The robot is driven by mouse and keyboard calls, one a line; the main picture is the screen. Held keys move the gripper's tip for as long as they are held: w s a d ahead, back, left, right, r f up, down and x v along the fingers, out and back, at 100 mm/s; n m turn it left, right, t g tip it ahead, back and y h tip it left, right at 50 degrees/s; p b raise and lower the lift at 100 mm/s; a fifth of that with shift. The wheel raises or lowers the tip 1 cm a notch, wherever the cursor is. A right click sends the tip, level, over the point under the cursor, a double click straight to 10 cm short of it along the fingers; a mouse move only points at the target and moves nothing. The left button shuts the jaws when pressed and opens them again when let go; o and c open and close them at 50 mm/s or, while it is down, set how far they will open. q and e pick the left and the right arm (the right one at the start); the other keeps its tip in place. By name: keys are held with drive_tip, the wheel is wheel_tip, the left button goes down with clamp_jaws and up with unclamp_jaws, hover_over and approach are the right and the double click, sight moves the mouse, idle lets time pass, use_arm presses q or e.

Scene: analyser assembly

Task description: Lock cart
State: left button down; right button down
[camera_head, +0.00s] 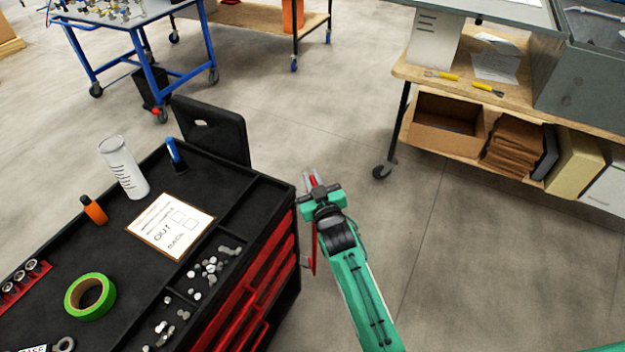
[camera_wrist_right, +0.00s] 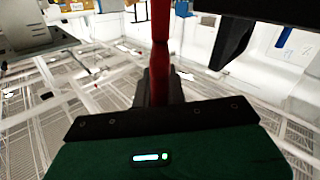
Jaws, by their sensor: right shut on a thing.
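The cart (camera_head: 283,205) is black with red drawer fronts (camera_head: 265,262) and stands at the lower left of the head view. A thin red bar (camera_head: 313,250) stands beside its right side, close to the drawer fronts. In the right wrist view the red bar (camera_wrist_right: 161,45) runs up from between the dark fingers of the gripper (camera_wrist_right: 160,88). The exact grip on it is partly hidden by the gripper body. My left gripper is not in view.
On the cart top lie a sign card (camera_head: 170,225), green tape (camera_head: 90,297), a clear cylinder (camera_head: 123,167) and loose metal parts. A workbench (camera_head: 490,85) is at the upper right. The floor (camera_head: 480,260) right of my arm is clear.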

drive_tip(key=shift+d, duration=0.1)
drive_tip(key=c, duration=1.5)
unclamp_jaws()
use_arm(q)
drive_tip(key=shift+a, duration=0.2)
